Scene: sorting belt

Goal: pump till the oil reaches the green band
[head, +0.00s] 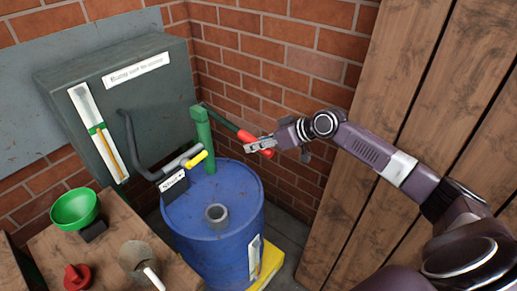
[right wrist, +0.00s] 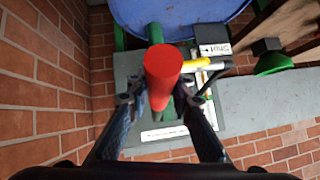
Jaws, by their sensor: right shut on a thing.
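A blue drum (head: 205,247) stands in the corner with a green hand pump (head: 204,145) on top. The pump's lever ends in a red grip (head: 248,137). My right gripper (head: 262,145) is shut on this red grip; in the right wrist view the fingers sit on both sides of the red grip (right wrist: 162,75). A grey tank (head: 160,95) at the left carries a white sight gauge (head: 85,103) with a green band (head: 97,128). A thin amber strip runs up the gauge to about the band; its exact top is too small to tell. My left gripper is out of view.
A yellow valve handle (head: 197,160) and a "Shut" label (head: 174,187) are by the pipe left of the pump. A wooden bench (head: 105,250) holds a green funnel (head: 75,208) and a red object (head: 77,277). Wooden boards (head: 415,90) stand at the right.

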